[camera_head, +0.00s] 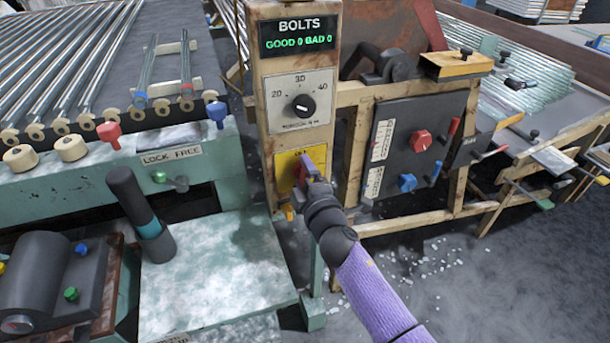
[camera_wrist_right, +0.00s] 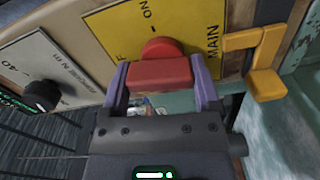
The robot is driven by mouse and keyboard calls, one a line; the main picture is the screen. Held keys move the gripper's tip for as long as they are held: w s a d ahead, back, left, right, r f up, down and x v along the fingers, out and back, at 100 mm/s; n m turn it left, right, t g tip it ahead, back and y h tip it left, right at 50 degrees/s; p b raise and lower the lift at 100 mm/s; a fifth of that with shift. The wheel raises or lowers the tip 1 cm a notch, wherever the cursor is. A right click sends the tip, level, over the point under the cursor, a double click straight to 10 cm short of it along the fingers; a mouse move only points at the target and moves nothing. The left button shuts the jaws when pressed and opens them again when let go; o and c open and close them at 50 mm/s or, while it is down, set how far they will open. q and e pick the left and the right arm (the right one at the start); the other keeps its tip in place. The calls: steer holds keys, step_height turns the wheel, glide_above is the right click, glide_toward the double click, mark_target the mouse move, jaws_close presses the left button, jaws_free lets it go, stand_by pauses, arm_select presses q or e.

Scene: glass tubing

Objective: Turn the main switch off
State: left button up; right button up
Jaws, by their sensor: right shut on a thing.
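The main switch is a red handle (camera_wrist_right: 160,73) on a yellow plate (camera_wrist_right: 190,30) lettered MAIN and ON, with part of another word at the left. In the head view the yellow plate (camera_head: 286,160) is low on the wooden post, and my right gripper (camera_head: 304,168) covers most of the switch. In the wrist view my right gripper (camera_wrist_right: 161,84) has one purple finger on each side of the red handle and is shut on it. I cannot tell for sure which mark the handle points to. My left gripper is out of view.
Above the switch are a dial (camera_head: 303,105) marked 20 to 40 and a BOLTS display (camera_head: 298,35). A yellow bracket (camera_wrist_right: 262,60) sits close beside the plate. A dark panel (camera_head: 397,165) with red and blue knobs stands to the right. A pale bench (camera_head: 215,270) fills the lower left.

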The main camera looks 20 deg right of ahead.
steer(key=shift+f+n, duration=0.15)
steer(key=shift+n, duration=0.65)
steer(key=o, duration=1.1)
steer(key=shift+s, duration=0.25)
steer(key=s+p, duration=0.2)
steer(key=s, duration=0.7)
steer(key=shift+s+d, duration=0.15)
steer(key=shift+s, duration=0.1)
